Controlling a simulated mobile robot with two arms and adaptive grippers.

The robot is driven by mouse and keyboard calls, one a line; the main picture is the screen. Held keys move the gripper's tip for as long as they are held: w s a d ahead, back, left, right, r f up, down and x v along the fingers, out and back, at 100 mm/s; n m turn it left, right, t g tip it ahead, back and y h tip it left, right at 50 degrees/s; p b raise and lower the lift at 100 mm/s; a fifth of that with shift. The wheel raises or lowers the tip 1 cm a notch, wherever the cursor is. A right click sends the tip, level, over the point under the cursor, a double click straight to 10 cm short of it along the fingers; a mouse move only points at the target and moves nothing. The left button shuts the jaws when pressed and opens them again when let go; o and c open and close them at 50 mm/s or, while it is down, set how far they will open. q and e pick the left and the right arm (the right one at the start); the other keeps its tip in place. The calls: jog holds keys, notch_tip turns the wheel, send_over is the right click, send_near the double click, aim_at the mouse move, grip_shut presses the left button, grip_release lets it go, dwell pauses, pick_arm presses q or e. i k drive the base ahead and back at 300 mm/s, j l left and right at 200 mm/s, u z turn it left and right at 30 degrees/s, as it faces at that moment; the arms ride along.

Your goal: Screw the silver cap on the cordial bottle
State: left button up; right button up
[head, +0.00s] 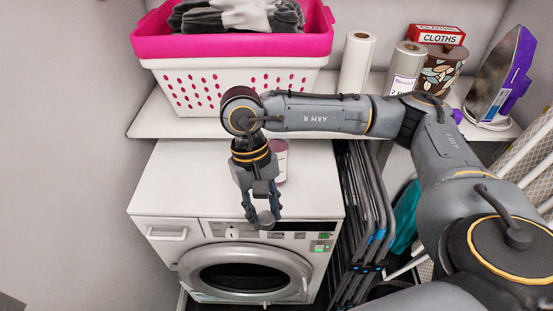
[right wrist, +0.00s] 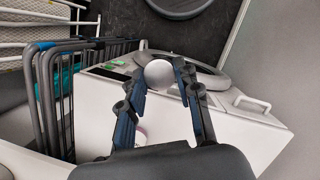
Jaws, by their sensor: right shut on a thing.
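My right gripper (head: 264,212) is shut on a round silver cap (head: 266,218), held at its fingertips near the front edge of the dryer top. The right wrist view shows the cap (right wrist: 159,73) between the two fingertips (right wrist: 160,72). A pale pink bottle (head: 280,162), seemingly the cordial bottle, stands on the dryer top behind my right gripper. My wrist hides its left part. Cap and bottle are apart. A small pinkish part of what looks like the bottle (right wrist: 141,134) shows between the fingers in the right wrist view. My left gripper is not in view.
The white dryer (head: 180,190) has clear top space left of the bottle. A shelf behind holds a pink-and-white laundry basket (head: 235,85), paper rolls (head: 357,62), a cloths box (head: 437,34) and an upright iron (head: 495,80). A folded rack (head: 360,220) stands right of the dryer.

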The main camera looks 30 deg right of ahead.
aim_at(279, 143)
jog(key=k+l, duration=0.1)
jog(key=l, duration=0.45)
jog(key=k+l, duration=0.1)
jog(key=l, duration=1.1)
jog(key=k+u, duration=0.05)
